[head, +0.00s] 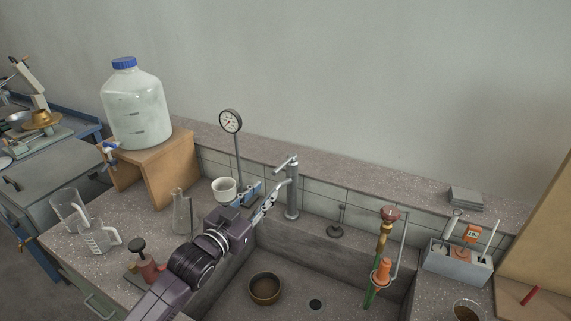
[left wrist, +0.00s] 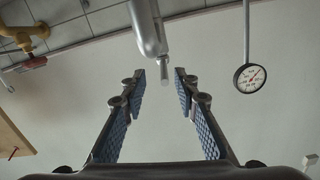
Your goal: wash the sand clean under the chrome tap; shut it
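The chrome tap (head: 292,190) stands at the back edge of the sink (head: 330,255), its lever angled up at the top. My left gripper (head: 263,194) is beside it on the left. In the left wrist view my left gripper (left wrist: 160,84) is open, its blue pads apart. The end of a chrome part of the tap (left wrist: 150,30) shows between the fingertips, with gaps on both sides. A brown bowl (head: 265,288) sits on the sink floor; its contents look brown, but I cannot tell whether that is sand. No water stream is visible. My right gripper is not in view.
A red-handled brass valve (head: 384,250) stands at the sink's right. A dial gauge (head: 231,122), white cup (head: 223,189) and glass flask (head: 181,213) stand left of the tap. A large jug (head: 135,105) is farther left.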

